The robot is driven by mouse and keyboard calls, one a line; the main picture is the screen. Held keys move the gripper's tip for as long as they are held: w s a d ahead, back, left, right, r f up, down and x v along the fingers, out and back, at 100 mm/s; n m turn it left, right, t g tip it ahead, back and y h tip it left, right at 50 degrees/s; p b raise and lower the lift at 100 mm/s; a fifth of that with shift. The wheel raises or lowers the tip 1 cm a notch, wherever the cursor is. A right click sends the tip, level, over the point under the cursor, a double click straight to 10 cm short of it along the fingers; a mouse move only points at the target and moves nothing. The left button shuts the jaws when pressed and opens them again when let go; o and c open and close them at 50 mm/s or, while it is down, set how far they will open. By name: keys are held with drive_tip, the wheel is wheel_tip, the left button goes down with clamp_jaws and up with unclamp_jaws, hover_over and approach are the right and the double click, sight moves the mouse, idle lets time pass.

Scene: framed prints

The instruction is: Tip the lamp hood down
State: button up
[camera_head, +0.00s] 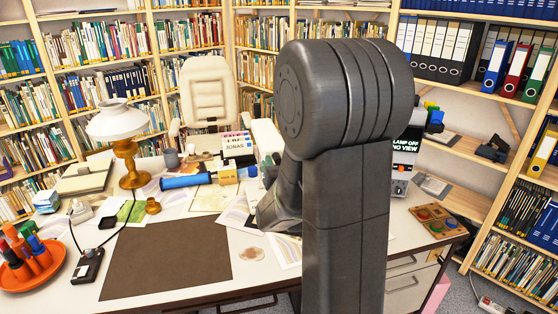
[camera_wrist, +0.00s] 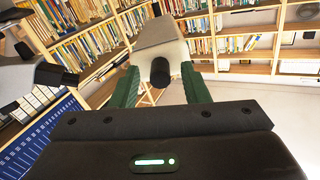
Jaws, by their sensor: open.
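In the wrist view, the two green fingers of my gripper (camera_wrist: 160,92) are apart. A pale, wedge-shaped hood (camera_wrist: 160,38) with a dark round knob (camera_wrist: 160,72) shows between and beyond them. I cannot tell whether a finger touches it. In the head view, a pale part (camera_head: 266,138) stands just left of my arm and may be the same hood. My arm hides my gripper there. A desk lamp (camera_head: 117,123) with a white shade and orange base stands at the left of the desk, well away from my arm.
The white desk (camera_head: 190,238) holds a brown mat (camera_head: 168,262), a blue roll (camera_head: 186,181), papers and an orange tray (camera_head: 18,276) of tools. A sign reading "LAMP OFF NO VIEW" (camera_head: 406,146) stands right of my arm. Bookshelves and a pale chair (camera_head: 207,90) are behind.

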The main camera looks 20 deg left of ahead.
drive_tip(key=shift+w+a, duration=0.15)
drive_tip(key=shift+w, duration=0.05)
clamp_jaws()
wheel_tip(320, 180, down, 7)
drive_tip(key=t+y+b, duration=0.1)
drive_tip(key=t+b, duration=0.1)
drive_tip(key=b, duration=1.4)
drive_tip(key=shift+w+a+r+y, duration=0.2)
drive_tip(key=shift+w+a+y, duration=0.1)
drive_tip(key=shift+w, duration=0.05)
